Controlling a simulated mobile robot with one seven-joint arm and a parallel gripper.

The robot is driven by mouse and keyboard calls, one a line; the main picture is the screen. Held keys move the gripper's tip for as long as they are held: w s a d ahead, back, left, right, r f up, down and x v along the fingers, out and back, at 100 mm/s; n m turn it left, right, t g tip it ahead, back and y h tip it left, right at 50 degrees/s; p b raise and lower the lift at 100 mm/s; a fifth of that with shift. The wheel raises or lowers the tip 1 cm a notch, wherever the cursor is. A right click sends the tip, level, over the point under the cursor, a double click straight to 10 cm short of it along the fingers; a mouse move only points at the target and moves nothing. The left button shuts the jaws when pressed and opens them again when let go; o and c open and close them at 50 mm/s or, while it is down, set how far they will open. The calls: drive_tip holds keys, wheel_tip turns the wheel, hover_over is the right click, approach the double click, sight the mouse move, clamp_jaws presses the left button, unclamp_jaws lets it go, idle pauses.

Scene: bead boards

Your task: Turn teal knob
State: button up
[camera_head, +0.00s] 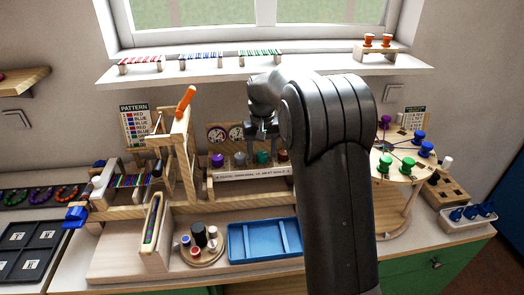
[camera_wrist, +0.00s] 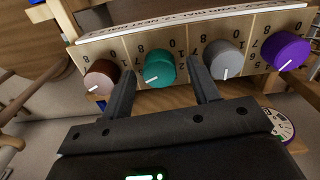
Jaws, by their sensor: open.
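The teal knob (camera_wrist: 159,70) sits on a light wooden panel (camera_wrist: 135,46) with printed numbers, in a row with a brown, a grey and a purple knob. It has a white pointer line. In the head view the teal knob (camera_head: 263,157) is between the grey and brown knobs. My gripper (camera_wrist: 160,82) is open, with one finger on each side of the teal knob in the wrist view. Whether the fingers touch it, I cannot tell. In the head view my gripper (camera_head: 262,130) hangs just above the knob row.
The grey knob (camera_wrist: 222,59) is close beside one finger, and the brown knob (camera_wrist: 101,76) is close to the other. The purple knob (camera_wrist: 286,51) is further right. In the head view a blue tray (camera_head: 236,241) lies in front, and a wooden frame with an orange handle (camera_head: 185,102) stands left.

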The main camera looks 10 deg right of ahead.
sight(263, 154)
drive_tip(key=shift+r, duration=0.1)
wheel_tip(263, 154, up, 11)
drive_tip(key=shift+f, duration=0.2)
idle(0.5)
drive_tip(key=s+d+r+t, duration=0.1)
drive_tip(key=s+d+r, duration=0.15)
drive_tip(key=s, duration=0.65)
drive_tip(key=s+d+r+t, duration=0.1)
drive_tip(key=s+r+t, duration=0.15)
drive_tip(key=s, duration=0.75)
drive_tip(key=s+f+t, duration=0.1)
drive_tip(key=s+f, duration=0.2)
drive_tip(key=s, duration=0.5)
drive_tip(key=s+d+f+m+t, duration=0.1)
drive_tip(key=s+f, duration=0.3)
drive_tip(key=s, duration=0.5)
drive_tip(key=shift+d, duration=0.25)
